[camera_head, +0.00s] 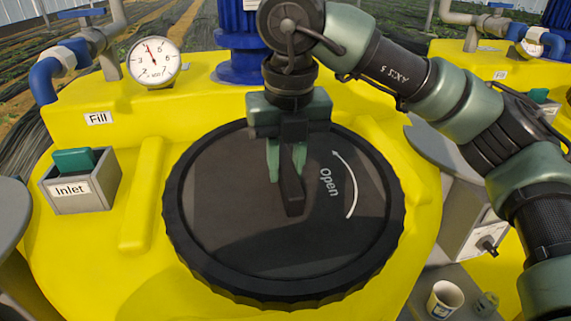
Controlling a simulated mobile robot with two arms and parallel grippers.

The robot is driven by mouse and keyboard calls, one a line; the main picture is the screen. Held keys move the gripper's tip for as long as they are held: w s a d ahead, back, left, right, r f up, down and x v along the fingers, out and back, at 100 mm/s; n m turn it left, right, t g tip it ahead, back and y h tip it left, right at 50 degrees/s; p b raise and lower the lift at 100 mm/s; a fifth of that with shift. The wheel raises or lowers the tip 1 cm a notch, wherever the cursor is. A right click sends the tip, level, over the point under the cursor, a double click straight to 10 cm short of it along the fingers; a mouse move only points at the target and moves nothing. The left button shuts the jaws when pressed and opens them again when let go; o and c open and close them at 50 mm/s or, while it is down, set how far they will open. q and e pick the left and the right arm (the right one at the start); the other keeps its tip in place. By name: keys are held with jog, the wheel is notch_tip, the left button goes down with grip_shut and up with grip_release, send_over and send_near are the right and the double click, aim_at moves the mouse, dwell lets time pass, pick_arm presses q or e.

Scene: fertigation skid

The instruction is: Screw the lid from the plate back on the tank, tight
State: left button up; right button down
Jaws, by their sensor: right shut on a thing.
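The large round black lid (230,245) lies flat over the top of the yellow tank (85,260). It has a ribbed rim, a raised bar across its middle and a white "Open" mark with a curved arrow. My right gripper (286,168) comes down from above and is shut on the lid's bar, with one green finger on each side. I cannot tell how tightly the lid is seated. The tank mouth is hidden under it. My left gripper is not in view. I cannot make out the plate with certainty.
A pressure gauge (153,61) and blue-grey piping (72,55) stand behind left. An "Inlet" box (82,182) with a green rocker is left of the lid. A paper cup (444,299) stands at lower right. My right arm crosses the upper right.

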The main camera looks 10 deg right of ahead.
jog(key=shift+r, duration=0.1)
dwell(0.3)
jog(key=c, duration=0.8)
grip_release()
grip_shut()
jog(key=shift+b, duration=0.35)
dwell(0.5)
